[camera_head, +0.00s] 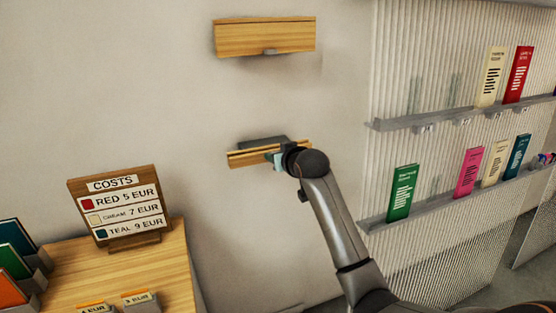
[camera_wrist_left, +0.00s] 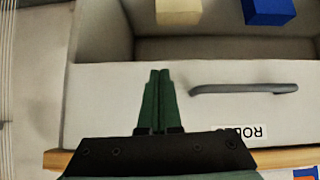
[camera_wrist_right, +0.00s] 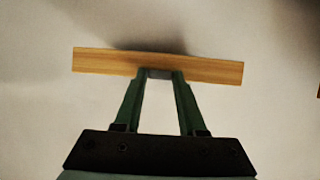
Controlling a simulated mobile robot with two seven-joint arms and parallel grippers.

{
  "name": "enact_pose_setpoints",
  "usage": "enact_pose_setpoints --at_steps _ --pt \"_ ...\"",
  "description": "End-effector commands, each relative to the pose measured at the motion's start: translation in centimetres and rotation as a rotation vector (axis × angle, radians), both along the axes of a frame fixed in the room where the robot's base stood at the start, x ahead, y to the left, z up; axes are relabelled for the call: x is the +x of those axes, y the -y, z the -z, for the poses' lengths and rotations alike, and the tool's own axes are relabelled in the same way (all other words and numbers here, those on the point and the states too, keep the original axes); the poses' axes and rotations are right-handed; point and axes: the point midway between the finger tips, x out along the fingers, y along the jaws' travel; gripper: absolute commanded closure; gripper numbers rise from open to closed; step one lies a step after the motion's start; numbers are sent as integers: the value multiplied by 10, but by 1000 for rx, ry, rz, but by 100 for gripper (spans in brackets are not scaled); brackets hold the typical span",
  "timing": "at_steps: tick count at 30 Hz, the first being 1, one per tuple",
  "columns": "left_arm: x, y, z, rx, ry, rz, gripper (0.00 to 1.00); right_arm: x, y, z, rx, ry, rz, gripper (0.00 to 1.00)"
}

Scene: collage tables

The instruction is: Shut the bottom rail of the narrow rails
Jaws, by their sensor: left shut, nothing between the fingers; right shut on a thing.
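Two narrow wooden-fronted rails are on the wall in the head view. The upper rail (camera_head: 265,38) has a small grey handle under its front. The bottom rail (camera_head: 242,158) shows a dark grey inside behind its wooden front. Its front also shows as a wooden strip (camera_wrist_right: 105,61) in the right wrist view. My right gripper (camera_head: 277,160) is at this front; in the right wrist view its fingers (camera_wrist_right: 159,76) are shut on the small grey handle (camera_wrist_right: 159,73). My left gripper (camera_wrist_left: 158,75) is shut and empty, outside the head view.
A price sign (camera_head: 117,206) stands on a wooden table (camera_head: 165,265) at the lower left. Shelves with coloured cards (camera_head: 402,192) are on the right. The left wrist view shows an open white drawer (camera_wrist_left: 100,95) with a grey handle (camera_wrist_left: 243,88) and blocks inside.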

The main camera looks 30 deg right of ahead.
Motion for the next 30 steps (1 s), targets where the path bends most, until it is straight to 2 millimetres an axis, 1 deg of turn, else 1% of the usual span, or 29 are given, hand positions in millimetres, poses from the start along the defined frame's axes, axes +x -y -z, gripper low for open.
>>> enact_pose_setpoints --at_steps 1,9,24,25,30 --pt "0 0 0 0 0 0 100 2 0 -3 6 -20 0 100" --pt "0 0 0 0 0 0 100 5 1 -5 25 -102 0 100" --pt "0 0 0 1 -1 1 100 5 1 -5 29 -120 0 100" --pt "0 0 0 1 -1 1 100 5 1 -5 28 -119 0 58" --pt "0 0 0 1 -1 1 100 5 1 -5 28 -119 0 39"
